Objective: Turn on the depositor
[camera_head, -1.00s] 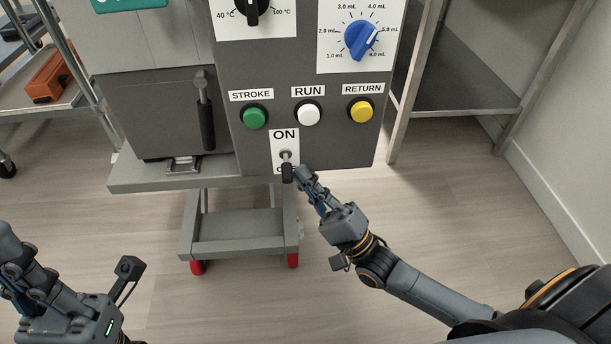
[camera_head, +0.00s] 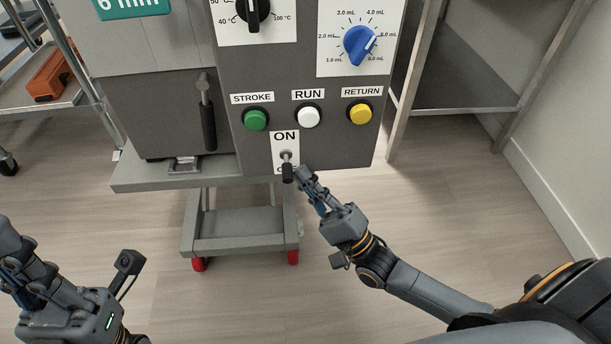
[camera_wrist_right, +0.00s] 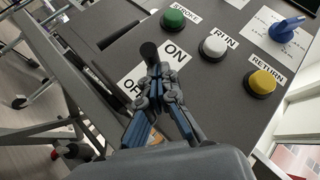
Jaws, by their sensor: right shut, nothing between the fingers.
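The depositor (camera_head: 330,143) is a grey machine with a front control panel. Its ON/OFF switch (camera_head: 288,172) is a toggle with a black handle on a white plate at the panel's lower edge, and the handle points down toward OFF. My right gripper (camera_head: 303,174) is shut and empty, with its fingertips just right of the handle. In the right wrist view the switch handle (camera_wrist_right: 150,55) stands just beyond the closed fingertips (camera_wrist_right: 160,72); I cannot tell whether they touch. My left gripper (camera_head: 75,320) is at the lower left, only partly in frame, away from the machine.
Above the switch are green STROKE (camera_head: 256,120), white RUN (camera_head: 308,117) and yellow RETURN (camera_head: 360,114) buttons. A blue volume knob (camera_head: 360,45) and a black temperature knob (camera_head: 253,12) sit higher. A lever handle (camera_head: 208,125) is left of the panel. A metal shelf (camera_head: 455,114) stands right.

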